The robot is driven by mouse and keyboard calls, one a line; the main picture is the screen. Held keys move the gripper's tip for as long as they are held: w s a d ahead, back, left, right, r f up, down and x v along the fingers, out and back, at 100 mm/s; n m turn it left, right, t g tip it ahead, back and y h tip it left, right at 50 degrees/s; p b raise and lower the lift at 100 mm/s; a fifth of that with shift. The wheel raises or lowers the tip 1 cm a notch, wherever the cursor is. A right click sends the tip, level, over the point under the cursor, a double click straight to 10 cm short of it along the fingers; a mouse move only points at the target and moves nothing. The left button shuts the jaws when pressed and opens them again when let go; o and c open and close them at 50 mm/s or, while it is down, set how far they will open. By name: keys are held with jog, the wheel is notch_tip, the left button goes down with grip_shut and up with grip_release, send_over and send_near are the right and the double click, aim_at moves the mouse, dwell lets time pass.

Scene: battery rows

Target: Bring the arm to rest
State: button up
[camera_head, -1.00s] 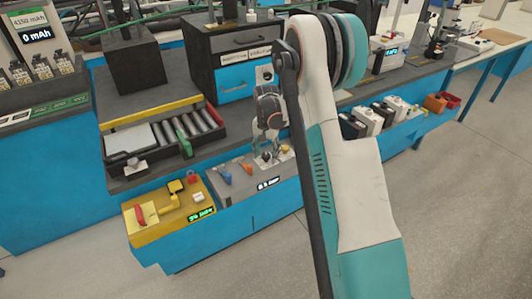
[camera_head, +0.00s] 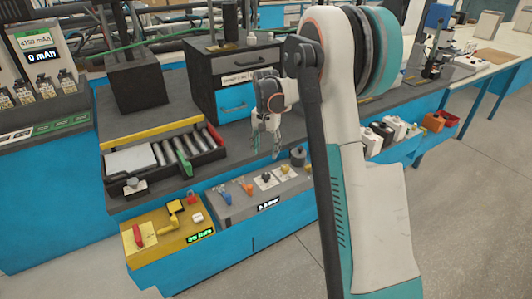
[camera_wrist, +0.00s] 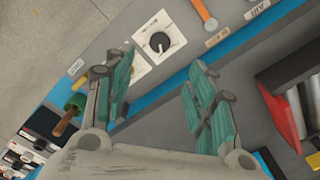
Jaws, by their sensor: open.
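My gripper (camera_head: 268,145) hangs from my raised arm above the back edge of the grey control panel (camera_head: 225,207). In the wrist view my gripper (camera_wrist: 160,100) shows its two teal-padded fingers spread wide with nothing between them. A black knob on a white plate (camera_wrist: 160,42) lies beyond the fingertips, apart from them. My arm covers part of the bench in the head view.
A black tray with several grey cylinders (camera_head: 160,158) stands left of my gripper. A yellow panel (camera_head: 160,238) with a red handle is at the front left. A black cabinet with a blue drawer (camera_head: 235,97) stands behind. Grey floor (camera_head: 460,220) is free at the right.

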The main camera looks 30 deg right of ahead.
dwell(0.4)
jog(key=s+a+r+n+t, duration=0.3)
jog(key=s+a+r+n, duration=0.2)
jog(key=s+a+r, duration=0.8)
jog(key=s+a+n+t, duration=0.2)
jog(key=s+a, duration=0.1)
jog(key=s, duration=0.6)
jog(key=s+a+n+t, duration=0.2)
jog(key=s+a+n, duration=0.1)
jog(key=s, duration=0.6)
jog(key=shift+s+a, duration=0.2)
jog(key=shift+s, duration=0.15)
